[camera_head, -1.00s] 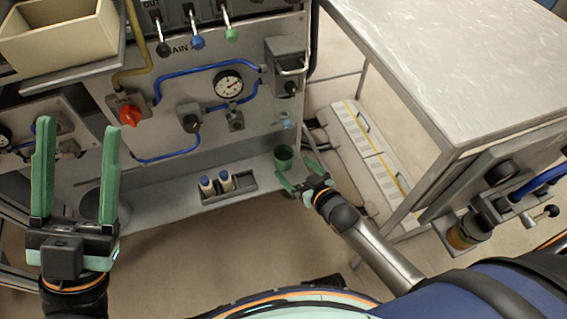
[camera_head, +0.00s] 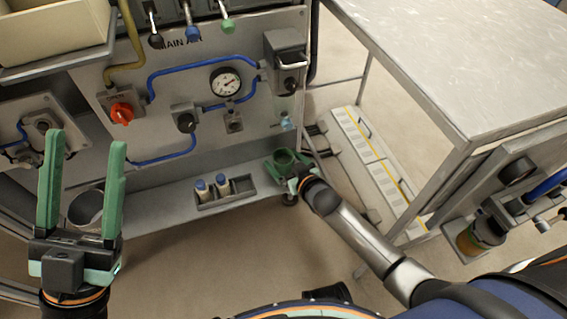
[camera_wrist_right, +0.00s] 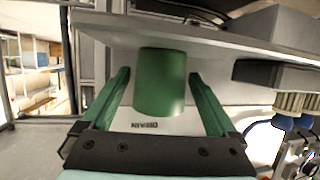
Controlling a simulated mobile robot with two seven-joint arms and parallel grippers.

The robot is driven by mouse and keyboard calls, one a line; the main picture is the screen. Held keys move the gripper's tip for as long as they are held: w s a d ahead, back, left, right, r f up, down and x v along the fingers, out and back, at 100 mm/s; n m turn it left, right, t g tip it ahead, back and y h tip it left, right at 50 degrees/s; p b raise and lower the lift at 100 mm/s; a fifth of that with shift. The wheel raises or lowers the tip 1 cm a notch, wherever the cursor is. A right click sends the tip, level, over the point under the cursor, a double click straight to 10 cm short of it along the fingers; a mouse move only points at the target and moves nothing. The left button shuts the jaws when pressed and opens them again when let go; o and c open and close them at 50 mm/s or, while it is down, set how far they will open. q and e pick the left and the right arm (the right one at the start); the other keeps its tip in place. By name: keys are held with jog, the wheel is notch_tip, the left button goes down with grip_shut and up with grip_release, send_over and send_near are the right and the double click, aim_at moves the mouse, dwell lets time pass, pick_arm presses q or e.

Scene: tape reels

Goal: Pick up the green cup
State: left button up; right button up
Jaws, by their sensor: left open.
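The green cup (camera_head: 284,157) stands at the right end of the grey ledge below the panel. My right gripper (camera_head: 287,167) is at the cup, with its fingers on either side. In the right wrist view the cup (camera_wrist_right: 161,82) sits between the two green fingers of the right gripper (camera_wrist_right: 159,77). A narrow gap shows on each side, so the gripper is open around the cup and not pressed on it. My left gripper (camera_head: 85,142) is open and empty at the left, pointing up in front of the panel.
A grey holder (camera_head: 238,189) with two blue-capped bottles is left of the cup on the ledge. A metal cup (camera_head: 86,208) stands behind the left gripper. A metal-topped table (camera_head: 460,60) is at the right. Hoses and a gauge (camera_head: 225,82) cover the panel.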

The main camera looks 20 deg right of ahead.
jog(key=c, duration=1.3)
